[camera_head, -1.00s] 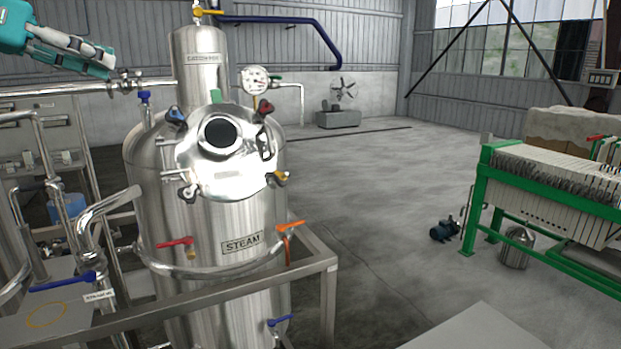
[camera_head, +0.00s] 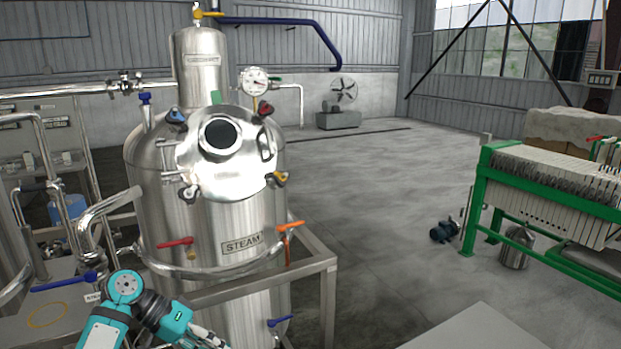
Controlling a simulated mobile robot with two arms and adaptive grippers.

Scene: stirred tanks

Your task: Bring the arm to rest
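My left arm, in teal, black and silver, shows at the bottom left of the head view. It is bent, with a rounded teal joint uppermost, and its silver end runs down out of the bottom edge. I see no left gripper fingers. My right arm and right gripper are not in view. The steel tank (camera_head: 225,215) labelled STEAM stands upright behind and above the arm in the picture. Its round hatch (camera_head: 210,165) is closed. I cannot tell the exact gap between the arm and the tank's frame.
A metal frame (camera_head: 327,300) surrounds the tank's lower part. Pipes with a blue-handled valve (camera_head: 62,282) stand left of the arm. A green-framed filter press (camera_head: 550,200) stands at the right. The floor (camera_head: 385,215) between is mostly open.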

